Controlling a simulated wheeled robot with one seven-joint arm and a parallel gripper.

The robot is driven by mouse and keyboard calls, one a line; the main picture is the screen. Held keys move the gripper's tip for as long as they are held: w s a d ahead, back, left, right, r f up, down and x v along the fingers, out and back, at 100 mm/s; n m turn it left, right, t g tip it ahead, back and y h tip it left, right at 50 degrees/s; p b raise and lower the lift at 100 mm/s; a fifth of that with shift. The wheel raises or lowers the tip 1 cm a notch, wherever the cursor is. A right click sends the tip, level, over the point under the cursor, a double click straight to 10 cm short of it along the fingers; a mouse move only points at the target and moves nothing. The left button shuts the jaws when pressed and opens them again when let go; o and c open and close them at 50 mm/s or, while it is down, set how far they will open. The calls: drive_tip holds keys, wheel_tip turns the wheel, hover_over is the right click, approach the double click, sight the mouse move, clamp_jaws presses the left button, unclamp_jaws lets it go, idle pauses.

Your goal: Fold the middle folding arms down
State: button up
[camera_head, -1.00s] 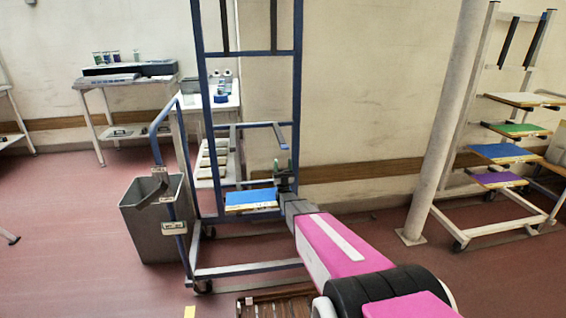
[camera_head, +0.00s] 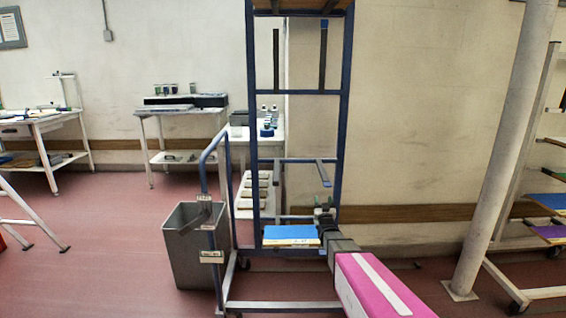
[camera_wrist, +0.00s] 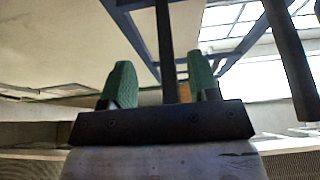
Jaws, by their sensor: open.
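The blue-framed rack (camera_head: 344,120) stands ahead with folding arms at several heights. At mid height, the left middle folding arm (camera_head: 277,176) and the right middle folding arm (camera_head: 324,174) stick out toward me from a crossbar. My gripper (camera_head: 323,206) is just below the right middle arm, pointing up. In the wrist view my gripper (camera_wrist: 162,85) is open, with green-padded fingers apart. A dark bar (camera_wrist: 167,45) appears between the fingers; whether it touches them is unclear. A second dark bar (camera_wrist: 289,60) is at the right.
A blue board (camera_head: 290,235) lies low on the rack, left of my gripper. A grey bin (camera_head: 190,262) stands left of the rack. A pillar (camera_head: 500,150) and another rack (camera_head: 550,205) stand right. Open floor lies left.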

drive_tip(key=s+f+g, duration=0.6)
drive_tip(key=s+g, duration=0.3)
drive_tip(key=s, duration=0.3)
drive_tip(key=s+f+g, duration=0.6)
drive_tip(key=s+g, duration=0.2)
drive_tip(key=s, duration=0.4)
drive_tip(key=s+g, duration=0.5)
drive_tip(key=s, duration=0.6)
drive_tip(key=shift+s+g, duration=0.4)
drive_tip(key=shift+r, duration=0.1)
